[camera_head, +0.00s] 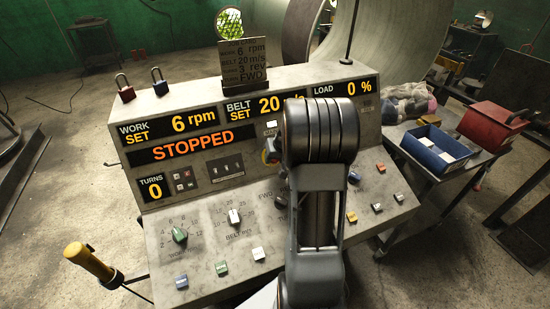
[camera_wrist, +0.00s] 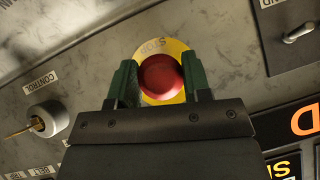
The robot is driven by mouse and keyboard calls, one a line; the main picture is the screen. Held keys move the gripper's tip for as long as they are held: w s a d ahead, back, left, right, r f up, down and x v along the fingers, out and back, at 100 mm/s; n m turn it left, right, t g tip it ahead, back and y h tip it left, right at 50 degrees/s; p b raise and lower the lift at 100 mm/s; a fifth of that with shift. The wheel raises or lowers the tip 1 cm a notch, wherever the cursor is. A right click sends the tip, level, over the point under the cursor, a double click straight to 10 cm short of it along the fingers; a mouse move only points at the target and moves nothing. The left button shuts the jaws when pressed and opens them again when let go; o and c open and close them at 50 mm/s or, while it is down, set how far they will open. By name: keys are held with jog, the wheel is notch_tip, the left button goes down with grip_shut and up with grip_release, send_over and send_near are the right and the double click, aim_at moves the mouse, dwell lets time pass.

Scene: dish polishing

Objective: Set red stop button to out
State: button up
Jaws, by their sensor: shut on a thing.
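The red stop button (camera_wrist: 161,77) shows in the wrist view as a round red cap on a yellow disc (camera_wrist: 172,46) lettered STOP. My gripper (camera_wrist: 159,68) has its two green fingers on either side of the cap and is shut on it. In the head view my arm hides the button, and only a bit of yellow shows at the arm's left edge. The display (camera_head: 180,147) on the grey console reads STOPPED.
A key switch (camera_wrist: 43,119) labelled CONTROL and a toggle switch (camera_wrist: 299,33) flank the button. The console (camera_head: 215,85) carries several knobs and push buttons, a red padlock (camera_head: 125,92) and a blue padlock (camera_head: 160,86). A blue bin (camera_head: 436,150) stands on a side table to the right.

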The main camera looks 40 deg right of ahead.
jog(key=c, duration=0.6)
jog(key=shift+s+a+r+b, duration=0.1)
jog(key=shift+s+r+b, duration=0.1)
jog(key=shift+s+b, duration=0.5)
jog(key=shift+c, duration=0.2)
jog(key=o, duration=1.3)
jog(key=shift+w+r, duration=0.1)
jog(key=b+v, duration=0.1)
jog(key=v, duration=1.3)
